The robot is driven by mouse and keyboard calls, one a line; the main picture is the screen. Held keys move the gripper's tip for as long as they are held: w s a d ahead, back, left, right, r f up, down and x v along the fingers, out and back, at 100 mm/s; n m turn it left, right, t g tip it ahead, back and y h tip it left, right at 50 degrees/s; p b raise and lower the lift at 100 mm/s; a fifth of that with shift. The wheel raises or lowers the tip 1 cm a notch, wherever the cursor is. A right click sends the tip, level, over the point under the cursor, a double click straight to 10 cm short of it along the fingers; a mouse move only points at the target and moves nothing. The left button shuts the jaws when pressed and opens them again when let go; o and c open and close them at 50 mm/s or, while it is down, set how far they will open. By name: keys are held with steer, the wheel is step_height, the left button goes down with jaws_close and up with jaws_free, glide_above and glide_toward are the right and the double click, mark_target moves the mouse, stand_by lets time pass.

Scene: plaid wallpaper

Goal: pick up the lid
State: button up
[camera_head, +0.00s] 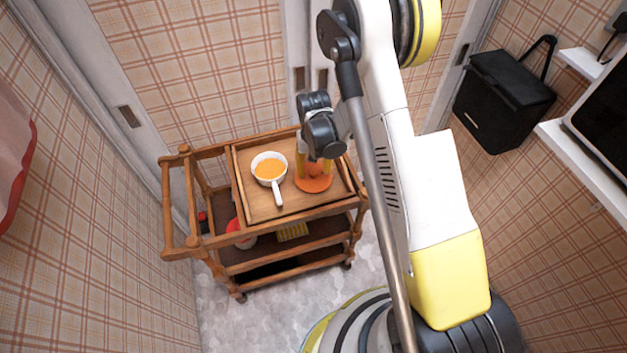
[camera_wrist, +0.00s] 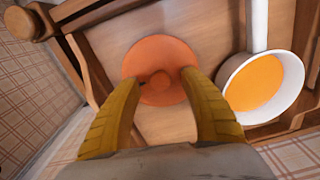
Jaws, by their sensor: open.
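The lid (camera_head: 314,184) is a round orange disc with a raised knob in the middle. It lies on the wooden tray at the right side of the trolley top. In the wrist view the lid (camera_wrist: 158,52) is ahead of my gripper. My gripper (camera_wrist: 168,82) has two yellow fingers, open, with the knob showing between their tips. In the head view my gripper (camera_head: 314,168) points down over the lid and hides part of it. I cannot tell whether the fingers touch the knob.
A white saucepan (camera_head: 257,159) with orange contents stands left of the lid on the tray (camera_head: 254,207); it is close to my right finger in the wrist view (camera_wrist: 294,99). The wooden trolley (camera_head: 180,202) has raised rails. A black bin-like box (camera_head: 503,100) hangs at the right.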

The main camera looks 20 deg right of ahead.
step_height(320, 180, down, 2)
steer(key=shift+f, duration=0.1)
steer(key=shift+r, duration=0.2)
steer(key=shift+c, duration=0.2)
jaws_close()
